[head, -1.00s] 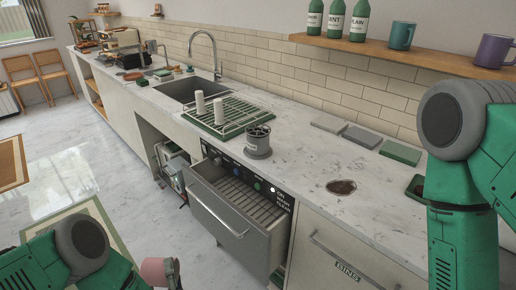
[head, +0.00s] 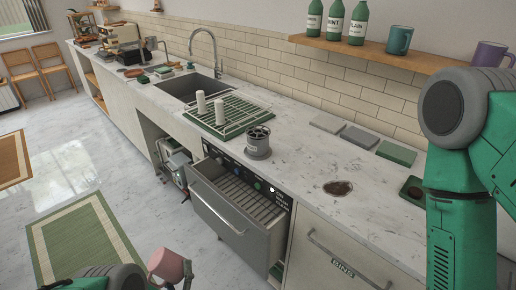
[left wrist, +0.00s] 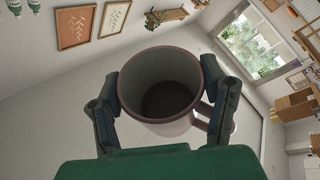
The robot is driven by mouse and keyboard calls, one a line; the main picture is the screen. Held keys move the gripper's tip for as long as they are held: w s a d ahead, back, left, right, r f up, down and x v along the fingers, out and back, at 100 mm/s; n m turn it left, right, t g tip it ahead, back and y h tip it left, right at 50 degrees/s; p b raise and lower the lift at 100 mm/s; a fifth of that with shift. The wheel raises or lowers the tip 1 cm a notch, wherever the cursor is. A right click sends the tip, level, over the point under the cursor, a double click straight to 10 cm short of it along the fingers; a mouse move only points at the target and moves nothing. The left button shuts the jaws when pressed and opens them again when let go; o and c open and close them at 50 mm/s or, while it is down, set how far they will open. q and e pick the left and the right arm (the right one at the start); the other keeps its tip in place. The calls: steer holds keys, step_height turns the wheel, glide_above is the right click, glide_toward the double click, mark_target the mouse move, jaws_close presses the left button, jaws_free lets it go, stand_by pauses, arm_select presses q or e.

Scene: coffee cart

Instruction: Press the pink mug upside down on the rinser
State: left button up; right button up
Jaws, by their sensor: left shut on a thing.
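The pink mug (head: 167,265) is at the bottom edge of the head view, in front of the cart and below counter height, and looks tilted. My left gripper (head: 172,280) is shut on it. In the left wrist view the mug's inner wall (left wrist: 158,72) shows between the two fingers of my left gripper (left wrist: 163,105), its open mouth towards the camera and its handle at lower right. A grey cylinder (head: 258,148) with a dark spoked top stands on the counter near the front edge; it may be the rinser. My right gripper is out of view.
An open drawer (head: 225,205) juts out below the grey cylinder. A green rack (head: 227,118) with white cups stands left of it, by the sink (head: 190,88). A round dark opening (head: 338,188) is in the counter. My right arm stands at the right.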

arm_select(q)
steer(key=shift+m+t+h, duration=0.4)
steer(key=shift+m+h, duration=0.1)
steer(key=shift+m, duration=0.8)
steer(key=m+h, duration=0.1)
steer(key=m, duration=0.2)
steer(key=shift+m+t+h, duration=0.3)
steer(key=shift+h, duration=0.1)
steer(key=m+h, duration=0.2)
steer(key=m, duration=0.3)
steer(key=shift+h, duration=0.4)
